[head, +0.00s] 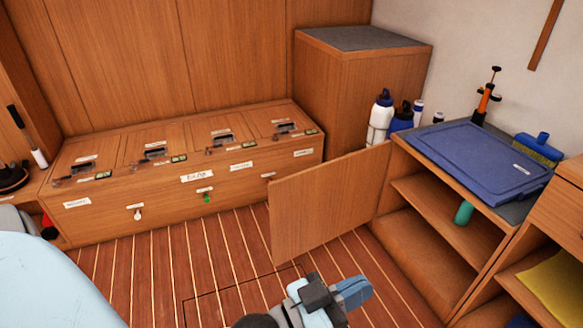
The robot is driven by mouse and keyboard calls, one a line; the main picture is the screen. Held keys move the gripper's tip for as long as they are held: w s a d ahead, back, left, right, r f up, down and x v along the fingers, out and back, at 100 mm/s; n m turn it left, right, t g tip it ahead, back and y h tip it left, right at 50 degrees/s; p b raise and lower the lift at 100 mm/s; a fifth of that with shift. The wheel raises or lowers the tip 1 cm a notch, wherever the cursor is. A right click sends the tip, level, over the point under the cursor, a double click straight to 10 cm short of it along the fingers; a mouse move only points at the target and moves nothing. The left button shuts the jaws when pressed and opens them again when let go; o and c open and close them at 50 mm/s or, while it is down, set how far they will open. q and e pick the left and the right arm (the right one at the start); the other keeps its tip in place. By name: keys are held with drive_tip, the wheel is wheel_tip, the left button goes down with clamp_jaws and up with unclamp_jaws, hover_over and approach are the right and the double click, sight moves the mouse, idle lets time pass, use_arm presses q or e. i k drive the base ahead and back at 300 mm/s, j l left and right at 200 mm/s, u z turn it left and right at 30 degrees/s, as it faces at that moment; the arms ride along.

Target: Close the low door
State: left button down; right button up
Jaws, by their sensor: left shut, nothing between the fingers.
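The low door (328,205) is a plain wooden panel. It stands wide open, swung out to the left from the low shelf cabinet (413,255) at the right, so the cabinet's shelves show. My left gripper (360,290) is at the bottom middle, with its blue fingers shut and empty, pointing right. It appears in front of and below the door, apart from it in the picture. How far it is from the door in depth is hard to tell. My right gripper is not in view.
A blue tray or lid (480,160) and a brush (538,148) lie on the cabinet top. A green cylinder (463,213) stands on a shelf. Bottles (381,118) show behind the door. A wooden bench (180,185) runs along the back. The striped floor (170,270) is clear.

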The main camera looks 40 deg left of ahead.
sight(309, 209)
drive_tip(key=i+j+z, duration=0.1)
drive_tip(key=j, duration=0.85)
drive_tip(key=i+j+z, duration=0.1)
drive_tip(key=j, duration=0.8)
drive_tip(key=i+j+z, duration=0.15)
drive_tip(key=j, duration=0.8)
drive_tip(key=i, duration=0.4)
